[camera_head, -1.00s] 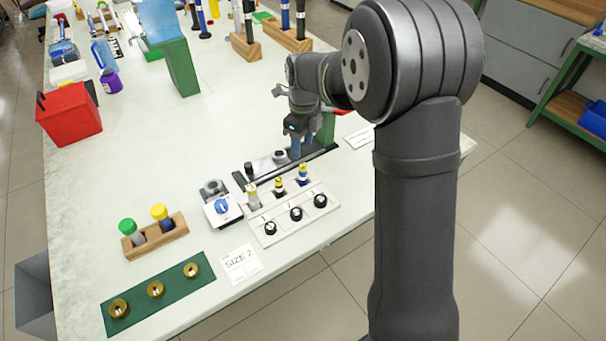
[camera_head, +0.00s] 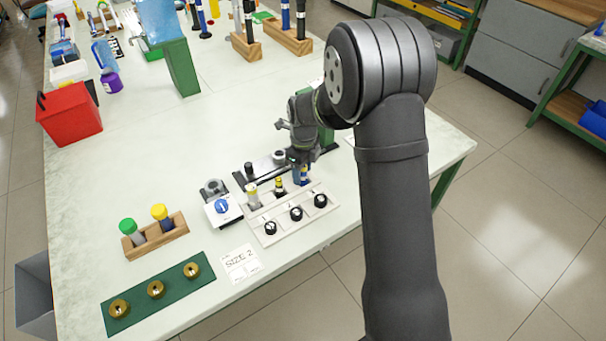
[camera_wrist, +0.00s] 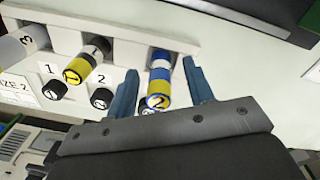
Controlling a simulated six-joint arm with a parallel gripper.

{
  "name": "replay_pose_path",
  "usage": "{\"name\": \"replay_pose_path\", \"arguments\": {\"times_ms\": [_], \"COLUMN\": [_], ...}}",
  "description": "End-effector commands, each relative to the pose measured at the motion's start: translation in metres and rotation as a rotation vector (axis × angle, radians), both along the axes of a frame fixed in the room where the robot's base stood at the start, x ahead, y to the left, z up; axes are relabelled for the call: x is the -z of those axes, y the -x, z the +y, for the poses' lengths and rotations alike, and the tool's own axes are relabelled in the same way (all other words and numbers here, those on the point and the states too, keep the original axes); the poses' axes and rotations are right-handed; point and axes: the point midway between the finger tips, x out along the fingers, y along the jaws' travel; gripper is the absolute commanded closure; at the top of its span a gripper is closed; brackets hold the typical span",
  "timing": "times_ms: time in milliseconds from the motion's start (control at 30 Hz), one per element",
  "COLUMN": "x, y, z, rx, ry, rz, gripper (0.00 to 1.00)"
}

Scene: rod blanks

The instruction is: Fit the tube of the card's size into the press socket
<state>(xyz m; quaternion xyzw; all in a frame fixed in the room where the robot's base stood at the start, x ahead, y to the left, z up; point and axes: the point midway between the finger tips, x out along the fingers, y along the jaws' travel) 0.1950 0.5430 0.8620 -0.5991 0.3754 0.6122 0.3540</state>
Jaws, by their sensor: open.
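The card (camera_head: 240,263) reads "SIZE 2". In the white rack (camera_head: 270,233), a blue-and-yellow tube (camera_wrist: 159,82) marked 2 stands at the right end in the head view. A black-and-yellow tube (camera_wrist: 87,60) marked 1 is in the middle, and a grey-white tube (camera_wrist: 18,45) marked 3 at the left. My gripper (camera_head: 302,172) is open at the tube marked 2; in the wrist view that tube shows between the spread fingers (camera_wrist: 160,70), with gaps at both sides. A grey ring-like socket (camera_head: 279,157) sits on the dark-railed fixture behind the rack; I cannot tell if it is the press socket.
A wooden block (camera_head: 155,238) holds green- and yellow-capped tubes. A green mat (camera_head: 150,300) carries brass rings. A red box (camera_head: 70,115) stands far left. The table's centre-left is clear.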

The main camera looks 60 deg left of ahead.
Motion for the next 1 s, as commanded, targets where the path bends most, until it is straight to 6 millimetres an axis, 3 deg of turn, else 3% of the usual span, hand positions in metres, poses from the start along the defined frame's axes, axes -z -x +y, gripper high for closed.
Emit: {"name": "replay_pose_path", "arguments": {"times_ms": [67, 300, 667, 1000], "x": [0.000, 0.000, -0.011, -0.076], "y": [0.000, 0.000, 0.000, 0.000], "z": [0.000, 0.000, 0.000, 0.001], "rx": [0.000, 0.000, 0.000, 0.000], "ry": [0.000, 0.000, -0.001, -0.003], "rz": [0.000, 0.000, 0.000, -0.001], "gripper": [0.54, 1.00, 1.00, 1.00]}}
